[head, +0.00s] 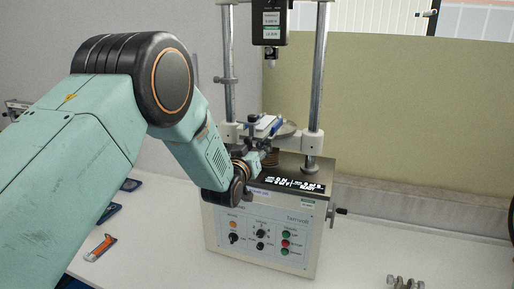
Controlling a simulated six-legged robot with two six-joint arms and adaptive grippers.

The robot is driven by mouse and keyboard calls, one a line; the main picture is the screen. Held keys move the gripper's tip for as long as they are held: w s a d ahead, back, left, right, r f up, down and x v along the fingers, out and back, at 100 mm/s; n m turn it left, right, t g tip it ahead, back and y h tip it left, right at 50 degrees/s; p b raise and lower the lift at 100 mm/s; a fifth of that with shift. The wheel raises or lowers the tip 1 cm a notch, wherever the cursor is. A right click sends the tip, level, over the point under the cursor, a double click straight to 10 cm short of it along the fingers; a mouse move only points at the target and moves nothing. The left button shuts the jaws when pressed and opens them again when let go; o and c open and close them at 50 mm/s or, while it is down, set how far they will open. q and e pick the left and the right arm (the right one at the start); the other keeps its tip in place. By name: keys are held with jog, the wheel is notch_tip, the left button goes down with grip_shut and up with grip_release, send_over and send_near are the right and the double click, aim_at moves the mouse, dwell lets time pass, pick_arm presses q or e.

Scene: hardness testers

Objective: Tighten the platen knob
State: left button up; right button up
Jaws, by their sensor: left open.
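A hardness tester (262,232) stands on the white table, with a cream control panel, two upright columns and a gauge head (271,22) above. A round metal platen (287,129) shows between the columns, partly covered by a blue and white piece (264,125). My left arm comes in from the left, and its wrist hangs in front of the tester's left side. My left gripper (256,145) is open beside the platen, partly hidden by its own wrist. I cannot make out the platen knob for certain, nor whether the gripper touches it. My right gripper is out of view.
A dark side handle (341,211) sticks out on the tester's right. Small metal parts (405,283) lie at the front right. An orange and white tool (101,247) lies at the left. The table right of the tester is mostly clear. An olive panel (400,120) stands behind.

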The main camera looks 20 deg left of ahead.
pick_arm(q)
jog(key=shift+s+d, duration=0.1)
jog(key=shift+d, duration=0.05)
jog(key=c, duration=0.5)
grip_shut()
jog(key=shift+m+b, duration=1.2)
jog(key=shift+m, duration=0.3)
jog(key=shift+m+b, duration=0.95)
jog(key=shift+m, duration=0.85)
jog(key=shift+r, duration=0.1)
